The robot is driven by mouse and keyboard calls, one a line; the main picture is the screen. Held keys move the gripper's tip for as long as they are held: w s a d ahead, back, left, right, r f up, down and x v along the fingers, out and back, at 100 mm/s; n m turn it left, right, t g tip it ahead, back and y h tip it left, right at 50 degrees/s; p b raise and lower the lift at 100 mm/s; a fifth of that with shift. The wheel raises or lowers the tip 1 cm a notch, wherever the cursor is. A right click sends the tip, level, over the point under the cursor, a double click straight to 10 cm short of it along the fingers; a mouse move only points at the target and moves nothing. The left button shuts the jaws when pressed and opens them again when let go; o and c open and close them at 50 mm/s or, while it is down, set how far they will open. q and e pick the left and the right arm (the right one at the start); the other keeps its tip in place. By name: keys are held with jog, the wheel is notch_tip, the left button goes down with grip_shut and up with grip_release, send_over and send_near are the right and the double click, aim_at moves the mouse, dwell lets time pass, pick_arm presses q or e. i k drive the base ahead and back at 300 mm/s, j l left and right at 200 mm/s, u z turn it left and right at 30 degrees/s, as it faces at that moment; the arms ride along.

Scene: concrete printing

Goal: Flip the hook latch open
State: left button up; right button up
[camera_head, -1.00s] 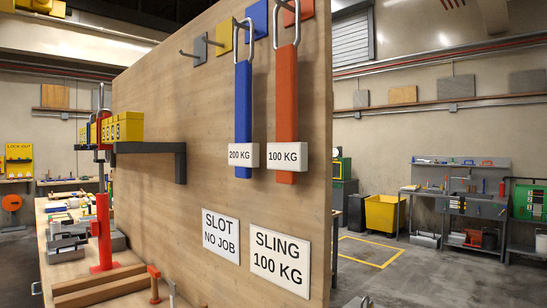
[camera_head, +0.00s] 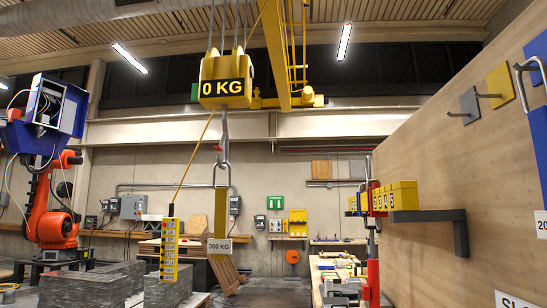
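A yellow crane hook block (camera_head: 222,80) with a "0 KG" display hangs from cables at upper centre. A grey hook (camera_head: 223,128) hangs below it. The metal link (camera_head: 221,168) of a yellow sling (camera_head: 221,212) hangs at the hook, and the sling carries a white "300 KG" tag (camera_head: 219,246). The hook's latch is too small to make out, so I cannot tell whether it is open or shut. Neither of my grippers is in view.
A yellow pendant (camera_head: 169,250) hangs on a cord left of the sling. Grey blocks (camera_head: 95,285) are stacked at lower left, near an orange robot arm (camera_head: 50,215). A wooden panel (camera_head: 440,150) with pegs and a dark shelf (camera_head: 430,216) stands at right.

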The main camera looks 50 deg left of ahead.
aim_at(220, 148)
jog(key=u, duration=2)
jog(key=i+j, duration=0.1)
jog(key=j, duration=0.55)
jog(key=i+j+z, duration=0.1)
jog(key=j, duration=0.25)
jog(key=i+j+z, duration=0.1)
jog(key=i+j, duration=0.2)
jog(key=i, duration=0.2)
jog(key=i+j+z, duration=0.15)
jog(key=i+j, duration=0.25)
jog(key=i, duration=0.15)
jog(key=i+l+z, duration=0.1)
jog(key=i, duration=0.55)
jog(key=i+l, duration=0.25)
jog(key=i, duration=0.4)
jog(key=l+z, duration=0.05)
